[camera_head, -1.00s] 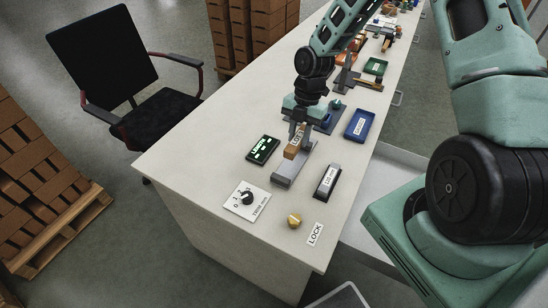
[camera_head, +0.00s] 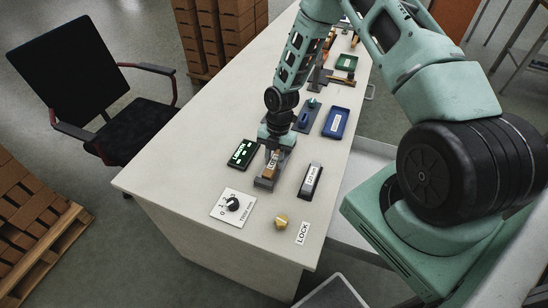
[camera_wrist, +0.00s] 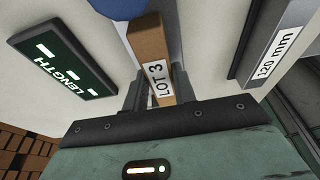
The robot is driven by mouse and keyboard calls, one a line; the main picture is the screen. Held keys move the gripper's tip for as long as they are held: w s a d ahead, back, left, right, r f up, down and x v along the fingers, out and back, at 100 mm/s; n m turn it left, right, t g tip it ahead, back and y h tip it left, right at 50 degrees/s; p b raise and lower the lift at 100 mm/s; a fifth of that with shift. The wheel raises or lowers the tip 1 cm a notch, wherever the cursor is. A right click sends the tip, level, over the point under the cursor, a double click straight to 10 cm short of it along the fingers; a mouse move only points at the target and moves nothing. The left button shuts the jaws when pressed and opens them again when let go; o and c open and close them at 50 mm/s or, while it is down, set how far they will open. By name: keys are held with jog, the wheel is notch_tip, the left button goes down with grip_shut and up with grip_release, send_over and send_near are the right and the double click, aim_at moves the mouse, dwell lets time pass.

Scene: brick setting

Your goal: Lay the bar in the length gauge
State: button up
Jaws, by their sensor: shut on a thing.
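The bar (camera_head: 271,170) is brown with a white "LOT 3" label. It also fills the middle of the wrist view (camera_wrist: 149,45), its label end close to my gripper. My gripper (camera_head: 273,159) points down and is shut on the bar; the grey fingers (camera_wrist: 158,92) sit on either side of it in the wrist view. The length gauge (camera_head: 264,184) is a grey channel-like block on the bench, directly under the bar, partly hidden by it. The bar is low over or in the gauge; I cannot tell whether it touches the bottom.
A dark green "LENGTH" display (camera_head: 242,154) showing dashes lies left of the gauge. A dark "120 mm" block (camera_head: 310,181) lies right. A dial plate (camera_head: 232,206), a yellow knob (camera_head: 281,222) and a "LOCK" label (camera_head: 303,233) lie nearer. A blue tray (camera_head: 336,123) is behind.

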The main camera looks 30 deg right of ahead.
aim_at(277, 154)
jog(key=shift+f, duration=0.15)
jog(key=o, duration=1)
jog(key=b+v, duration=0.2)
jog(key=v, duration=0.9)
jog(key=s+a+r+m+h, duration=0.1)
jog(key=s+a+r+m, duration=0.3)
jog(key=a+r, duration=0.55)
jog(key=s+a+r+m, duration=0.3)
jog(key=s+a+m, duration=0.1)
jog(key=s, duration=0.3)
jog(key=s+a+r+m+t, duration=0.1)
jog(key=s+a+r+m, duration=0.3)
jog(key=s, duration=0.3)
jog(key=s+a+r+m+h, duration=0.1)
jog(key=s+a+r+m, duration=0.3)
jog(key=s, duration=0.3)
jog(key=shift+s+r+m+t, duration=0.1)
jog(key=shift+s+m+t, duration=0.15)
jog(key=shift+m+t, duration=0.25)
